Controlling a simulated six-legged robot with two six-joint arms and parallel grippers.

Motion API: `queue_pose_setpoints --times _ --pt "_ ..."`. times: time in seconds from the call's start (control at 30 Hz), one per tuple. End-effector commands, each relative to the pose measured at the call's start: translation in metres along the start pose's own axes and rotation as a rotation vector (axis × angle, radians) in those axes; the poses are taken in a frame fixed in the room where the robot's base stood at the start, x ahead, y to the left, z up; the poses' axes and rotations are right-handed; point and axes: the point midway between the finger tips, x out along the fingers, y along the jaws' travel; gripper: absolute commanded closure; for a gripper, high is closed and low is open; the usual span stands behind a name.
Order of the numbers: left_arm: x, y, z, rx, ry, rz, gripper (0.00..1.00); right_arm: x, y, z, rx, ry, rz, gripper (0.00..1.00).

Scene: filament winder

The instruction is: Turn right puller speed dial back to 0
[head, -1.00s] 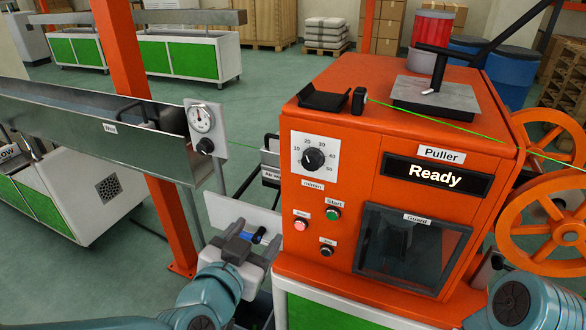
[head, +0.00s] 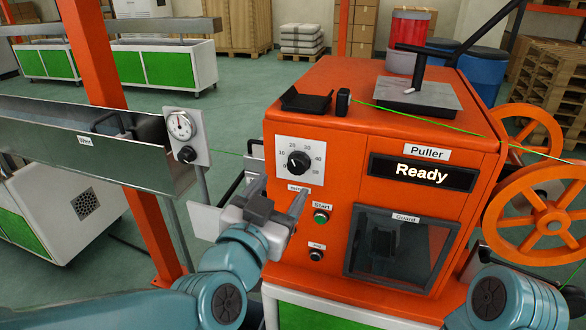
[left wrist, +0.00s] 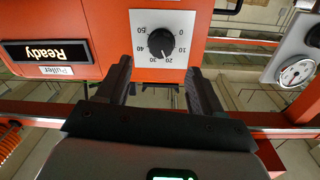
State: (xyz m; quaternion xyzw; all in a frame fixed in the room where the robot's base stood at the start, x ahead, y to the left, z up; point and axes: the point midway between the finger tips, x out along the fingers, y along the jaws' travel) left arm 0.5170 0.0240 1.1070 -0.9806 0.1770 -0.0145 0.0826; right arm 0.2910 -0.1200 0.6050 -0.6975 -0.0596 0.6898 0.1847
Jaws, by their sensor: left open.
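The puller speed dial is a black round knob (head: 299,163) on a white plate, numbered 0 to 50, on the orange puller's front. It also shows, upside down, in the left wrist view (left wrist: 161,42). Its small white mark seems to point near 20, but is hard to read exactly. My left gripper (head: 281,194) is just below and in front of the dial, open and empty. In the left wrist view, its two dark fingers (left wrist: 159,75) point toward the knob, one to each side, with the knob beyond their tips. My right gripper is out of view.
Below the dial is the green Start button (head: 321,217), with a small black knob (head: 316,255) lower down. A guard window (head: 402,249) and a "Ready" display (head: 422,172) are to the right. A metal trough with a gauge (head: 180,126) stands left of the puller.

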Motion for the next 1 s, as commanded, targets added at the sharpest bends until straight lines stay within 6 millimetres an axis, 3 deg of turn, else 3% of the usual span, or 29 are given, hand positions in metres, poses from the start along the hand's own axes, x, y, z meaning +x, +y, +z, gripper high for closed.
queue_pose_setpoints --times 0.1,0.3,0.5,0.73,0.77,0.9,0.93,1.0 --pt "0.029 -0.001 0.0 0.001 -0.003 0.0 0.33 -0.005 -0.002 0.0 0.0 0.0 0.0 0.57" --pt "0.061 -0.002 -0.001 0.001 -0.001 0.0 0.33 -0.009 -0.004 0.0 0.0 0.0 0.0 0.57" --pt "0.074 -0.002 0.0 0.001 0.0 0.001 0.33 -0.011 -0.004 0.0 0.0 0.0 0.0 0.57" --pt "0.075 -0.002 0.0 0.001 0.0 0.001 0.33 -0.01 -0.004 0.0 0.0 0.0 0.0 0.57" --pt "0.075 -0.002 0.0 0.001 0.0 0.001 0.37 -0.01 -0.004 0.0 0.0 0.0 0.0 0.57" --pt "0.075 -0.002 0.0 0.001 0.0 0.001 0.82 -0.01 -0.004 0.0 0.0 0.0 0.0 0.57" --pt "0.075 -0.002 0.0 0.001 0.0 0.001 0.9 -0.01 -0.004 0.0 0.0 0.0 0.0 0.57" --pt "0.075 -0.002 0.0 0.001 0.0 0.001 0.9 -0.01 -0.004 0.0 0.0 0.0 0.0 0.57"
